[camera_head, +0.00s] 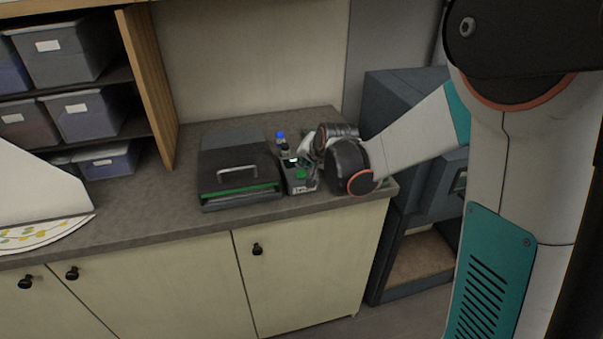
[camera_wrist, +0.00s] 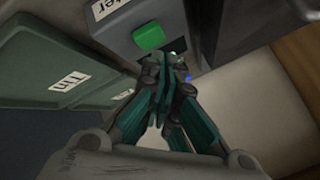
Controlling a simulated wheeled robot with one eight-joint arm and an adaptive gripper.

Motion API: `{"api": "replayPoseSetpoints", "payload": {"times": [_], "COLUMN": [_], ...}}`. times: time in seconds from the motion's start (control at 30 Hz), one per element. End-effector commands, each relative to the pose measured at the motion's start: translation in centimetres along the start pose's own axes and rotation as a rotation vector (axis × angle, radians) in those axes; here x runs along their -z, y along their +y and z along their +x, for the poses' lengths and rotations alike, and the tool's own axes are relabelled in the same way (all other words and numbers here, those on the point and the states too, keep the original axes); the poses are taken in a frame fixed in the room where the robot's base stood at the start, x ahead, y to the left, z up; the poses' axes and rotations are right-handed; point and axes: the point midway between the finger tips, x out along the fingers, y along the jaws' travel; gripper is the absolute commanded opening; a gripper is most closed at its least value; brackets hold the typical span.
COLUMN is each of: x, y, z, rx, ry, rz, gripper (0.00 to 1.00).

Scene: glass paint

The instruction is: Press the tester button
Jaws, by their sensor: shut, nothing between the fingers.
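The tester (camera_head: 299,181) is a small grey box on the counter, with a green button on it. In the wrist view the green button (camera_wrist: 149,36) shows just above my fingertips, on the grey tester face with a partly hidden label (camera_wrist: 108,8). My gripper (camera_wrist: 163,62) is shut and empty, its teal fingers together. Its tips lie close to the button, slightly below and right of it in the picture. I cannot tell whether they touch the tester.
A dark case (camera_head: 238,165) with a handle stands left of the tester. A blue-capped bottle (camera_head: 280,139) stands behind the tester. Shelves with grey bins (camera_head: 85,114) are at the left. A dark cabinet (camera_head: 391,102) stands right of the counter (camera_head: 140,219).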

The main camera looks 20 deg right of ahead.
Motion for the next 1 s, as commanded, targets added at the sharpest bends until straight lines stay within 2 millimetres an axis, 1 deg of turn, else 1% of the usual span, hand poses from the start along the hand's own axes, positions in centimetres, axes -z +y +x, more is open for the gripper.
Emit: {"api": "replayPoseSetpoints", "payload": {"times": [0.37, 0.67, 1.0], "x": [-0.03, -0.47, -0.43], "y": [0.03, 0.47, 0.44], "z": [0.04, 0.62, 0.57], "rx": [0.000, 0.000, 0.000], "ry": [0.000, 0.000, 0.000], "rz": [0.000, 0.000, 0.000], "gripper": [0.00, 0.00, 0.00]}}
